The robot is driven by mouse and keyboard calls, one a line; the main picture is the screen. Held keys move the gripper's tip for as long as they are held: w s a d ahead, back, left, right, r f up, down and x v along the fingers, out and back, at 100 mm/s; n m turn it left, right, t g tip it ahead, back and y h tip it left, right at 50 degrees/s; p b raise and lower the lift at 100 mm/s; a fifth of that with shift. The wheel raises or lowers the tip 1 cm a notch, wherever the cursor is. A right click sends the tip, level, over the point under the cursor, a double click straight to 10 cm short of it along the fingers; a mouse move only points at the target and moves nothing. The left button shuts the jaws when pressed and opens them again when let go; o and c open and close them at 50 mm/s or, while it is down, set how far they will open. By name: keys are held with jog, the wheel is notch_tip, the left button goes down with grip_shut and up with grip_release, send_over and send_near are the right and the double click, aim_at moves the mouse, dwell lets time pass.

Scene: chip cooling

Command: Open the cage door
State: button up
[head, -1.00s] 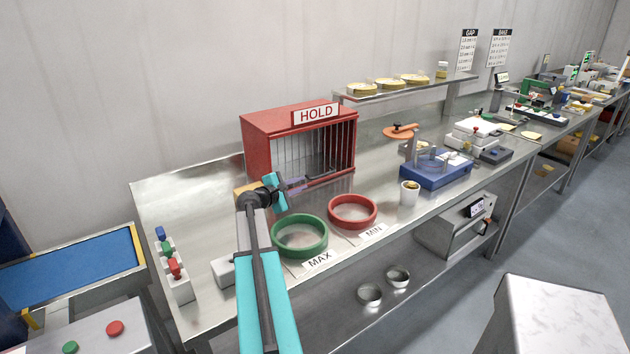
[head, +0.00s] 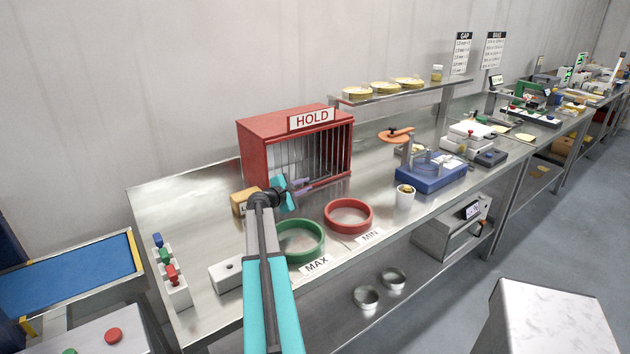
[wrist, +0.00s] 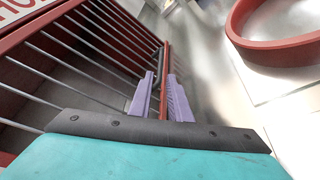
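The cage is a red box (head: 265,132) with a white HOLD sign and a front of upright metal bars (head: 330,150). It stands at the back of the steel bench. My gripper (head: 304,185) is low at the cage's front, by the foot of the bars. In the wrist view, my gripper's two purple fingers (wrist: 161,82) are apart and stand on either side of a red frame edge (wrist: 164,58) of the barred front. A narrow gap seems to show beside the left finger. Whether the door is ajar is unclear, as my gripper hides part of it.
A green ring (head: 318,252) by MAX and a red ring (head: 350,230) by MIN lie in front of the cage. A tan block (head: 239,203) is left of my gripper. A white cup (head: 404,197) and blue device (head: 430,180) stand right. A shelf (head: 420,92) holds yellow dishes.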

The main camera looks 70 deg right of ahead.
aim_at(316, 181)
jog(key=shift+p+x, duration=1.05)
jog(key=shift+x, duration=2.95)
jog(key=shift+s, duration=0.1)
grip_shut()
